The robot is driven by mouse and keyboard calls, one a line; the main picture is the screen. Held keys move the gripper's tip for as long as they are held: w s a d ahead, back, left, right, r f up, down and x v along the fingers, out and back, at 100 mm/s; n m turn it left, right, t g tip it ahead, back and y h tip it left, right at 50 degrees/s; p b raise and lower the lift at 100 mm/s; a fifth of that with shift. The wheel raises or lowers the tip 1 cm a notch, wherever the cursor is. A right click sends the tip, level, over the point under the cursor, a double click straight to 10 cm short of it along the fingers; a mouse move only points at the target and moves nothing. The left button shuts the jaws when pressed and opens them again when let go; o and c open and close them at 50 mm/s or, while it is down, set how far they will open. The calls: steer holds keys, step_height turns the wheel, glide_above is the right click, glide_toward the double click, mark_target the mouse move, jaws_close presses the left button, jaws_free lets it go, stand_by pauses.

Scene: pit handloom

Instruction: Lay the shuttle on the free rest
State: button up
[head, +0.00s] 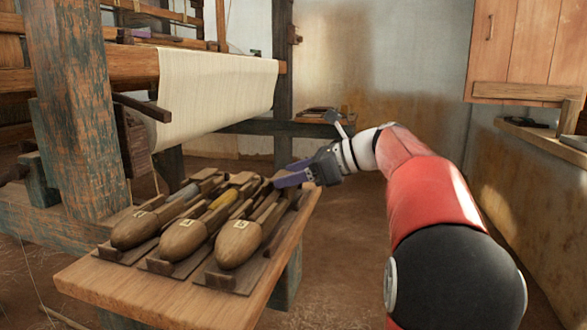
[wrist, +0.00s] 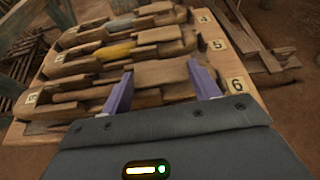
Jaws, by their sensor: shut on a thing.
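Three wooden shuttles lie side by side on dark rests on a small wooden bench. The left shuttle (head: 133,230) has grey yarn, the middle shuttle (head: 183,239) yellow yarn. The right shuttle (head: 238,243) shows no bright yarn; it lies along the right rest (head: 230,281), tag 6 (wrist: 237,85) in the wrist view. My gripper (head: 284,180) is at this shuttle's far end. In the wrist view its purple fingers (wrist: 162,88) are shut on the right shuttle (wrist: 164,72). Whether that shuttle touches its rest is hidden. I see no empty rest.
The bench top (head: 130,295) is bare at its near edge. The loom post (head: 75,110) and white cloth (head: 215,90) stand behind and left. A wall cabinet (head: 525,45) and shelf (head: 540,137) are on the right. Floor right of the bench is open.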

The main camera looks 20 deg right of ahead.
steer(key=shift+f, duration=0.4)
steer(key=o, duration=1.2)
step_height(320, 180, up, 8)
steer(key=p, duration=0.9)
